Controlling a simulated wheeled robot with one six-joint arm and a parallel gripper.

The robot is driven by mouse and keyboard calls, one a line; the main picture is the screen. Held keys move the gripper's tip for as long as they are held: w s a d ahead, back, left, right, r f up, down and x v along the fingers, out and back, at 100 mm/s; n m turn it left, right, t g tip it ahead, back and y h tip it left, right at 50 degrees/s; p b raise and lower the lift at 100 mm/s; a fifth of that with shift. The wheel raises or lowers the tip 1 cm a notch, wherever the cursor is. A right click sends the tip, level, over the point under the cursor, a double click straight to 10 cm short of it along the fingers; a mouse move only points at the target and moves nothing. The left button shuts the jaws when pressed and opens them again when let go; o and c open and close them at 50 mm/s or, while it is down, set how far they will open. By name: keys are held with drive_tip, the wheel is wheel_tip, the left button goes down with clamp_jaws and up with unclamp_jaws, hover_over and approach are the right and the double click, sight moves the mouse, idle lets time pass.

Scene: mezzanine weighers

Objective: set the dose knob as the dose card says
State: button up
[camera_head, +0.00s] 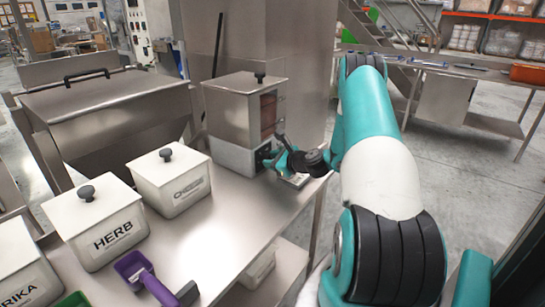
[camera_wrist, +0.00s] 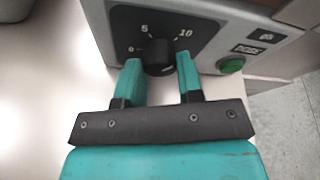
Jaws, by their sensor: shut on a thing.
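The dose knob (camera_wrist: 157,52) is a round black knob on a dark dial plate marked 0, 5 and 10. My gripper (camera_wrist: 159,66) has its teal fingers on the two sides of the knob, shut on it. A faint light mark shows low on the knob's front, but I cannot tell the setting from it. The knob sits on the grey base of a steel dispenser (camera_head: 229,104) in the head view. There my gripper (camera_head: 277,158) is at the base's right side and largely hides the dial. I cannot make out a readable dose card.
A green button (camera_wrist: 231,65) sits right of the dial, below a small label (camera_wrist: 246,48). On the steel table (camera_head: 217,228) stand white lidded bins, one marked HERB (camera_head: 107,236). A purple scoop (camera_head: 140,275) lies at the front.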

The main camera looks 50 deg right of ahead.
idle(0.4)
drive_tip(key=o, duration=0.9)
drive_tip(key=shift+o, duration=0.2)
drive_tip(key=shift+s, duration=0.15)
drive_tip(key=b+v, duration=0.1)
drive_tip(key=v, duration=1.6)
drive_tip(key=shift+b, duration=0.35)
drive_tip(key=shift+r, duration=0.1)
